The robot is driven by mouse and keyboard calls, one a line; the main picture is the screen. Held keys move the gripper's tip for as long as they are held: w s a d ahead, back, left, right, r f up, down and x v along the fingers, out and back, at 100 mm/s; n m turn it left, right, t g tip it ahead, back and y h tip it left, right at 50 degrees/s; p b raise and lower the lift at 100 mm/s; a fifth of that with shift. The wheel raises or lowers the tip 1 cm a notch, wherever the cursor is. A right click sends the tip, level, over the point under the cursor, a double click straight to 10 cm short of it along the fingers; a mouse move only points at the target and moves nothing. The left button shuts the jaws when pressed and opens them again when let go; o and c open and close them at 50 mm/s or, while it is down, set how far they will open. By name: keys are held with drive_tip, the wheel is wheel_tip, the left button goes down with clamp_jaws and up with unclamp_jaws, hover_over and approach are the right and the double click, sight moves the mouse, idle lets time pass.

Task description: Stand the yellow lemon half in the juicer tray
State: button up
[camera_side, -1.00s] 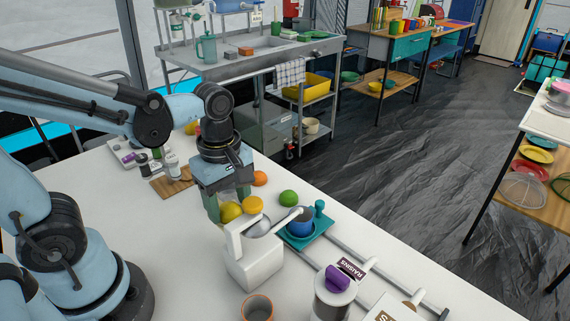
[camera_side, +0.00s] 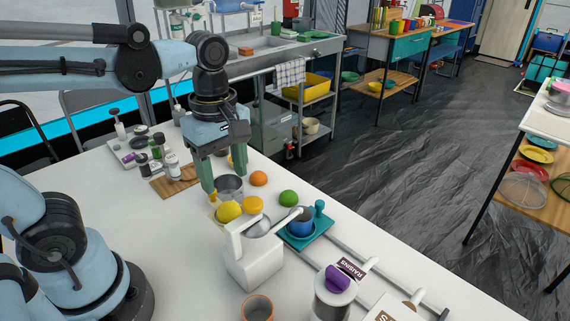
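A bright yellow lemon piece (camera_side: 228,211) lies on the white table, just behind the white juicer (camera_side: 254,258). A deeper yellow, flattened fruit piece (camera_side: 252,204) is right beside it; I cannot tell for sure which is the lemon half. The juicer has a lever and a grey metal bowl (camera_side: 258,227) at its top; its tray is not clearly visible. My gripper (camera_side: 226,182) is above and behind the yellow pieces, fingers pointing down and spread apart. Nothing shows held between them. A small yellow patch (camera_side: 213,197) shows below the left fingertip.
An orange (camera_side: 258,178) and a lime (camera_side: 288,197) lie to the right. A teal tray (camera_side: 322,226) holds a blue cup (camera_side: 301,224).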

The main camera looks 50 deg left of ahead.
drive_tip(key=shift+r, duration=1.8)
drive_tip(key=f+m+t, duration=0.1)
drive_tip(key=m, duration=0.3)
drive_tip(key=w+a+f+m+t, duration=0.1)
drive_tip(key=f+m+t, duration=0.1)
drive_tip(key=m, duration=0.1)
drive_tip(key=w+f+m+t, duration=0.1)
drive_tip(key=m, duration=0.3)
drive_tip(key=shift+w+a+f+m+t, duration=0.15)
drive_tip(key=shift+a+f+m+t, duration=0.05)
drive_tip(key=shift+m+t, duration=0.1)
drive_tip(key=m, duration=0.1)
drive_tip(key=m+t, duration=0.1)
drive_tip(key=f+m, duration=0.1)
drive_tip(key=shift+w+a+m, duration=0.25)
drive_tip(key=shift+w+m, duration=0.05)
drive_tip(key=m, duration=0.1)
drive_tip(key=m+t, duration=0.1)
drive_tip(key=shift+w+a+f+m+t, duration=0.15)
drive_tip(key=shift+w+m+t, duration=0.15)
drive_tip(key=shift+m, duration=0.1)
